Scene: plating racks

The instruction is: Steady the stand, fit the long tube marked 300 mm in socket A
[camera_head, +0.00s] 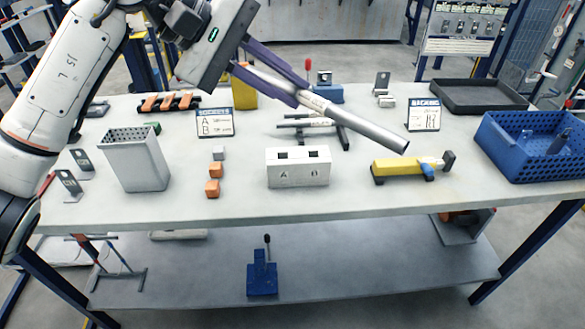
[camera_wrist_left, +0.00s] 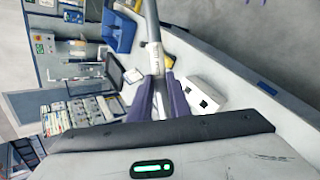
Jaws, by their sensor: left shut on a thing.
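My left gripper (camera_head: 302,90) has its purple fingers shut on a long grey metal tube (camera_head: 368,128). The tube is tilted, its free end down to the right and above the table. In the left wrist view the tube (camera_wrist_left: 150,22) runs up from between the fingers (camera_wrist_left: 160,92); a pale label on it is too small to read. The white stand (camera_head: 298,172) sits upright on the table below the tube, apart from it. It has two dark square openings on top, the left one marked A. It also shows in the left wrist view (camera_wrist_left: 203,97). My right gripper is out of view.
A yellow tool (camera_head: 405,169) lies right of the stand, with a blue basket (camera_head: 530,160) beyond. Small orange blocks (camera_head: 213,188) and a grey bin (camera_head: 135,160) stand left. Behind the stand is a dark rack (camera_head: 343,137). The table front is mostly clear.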

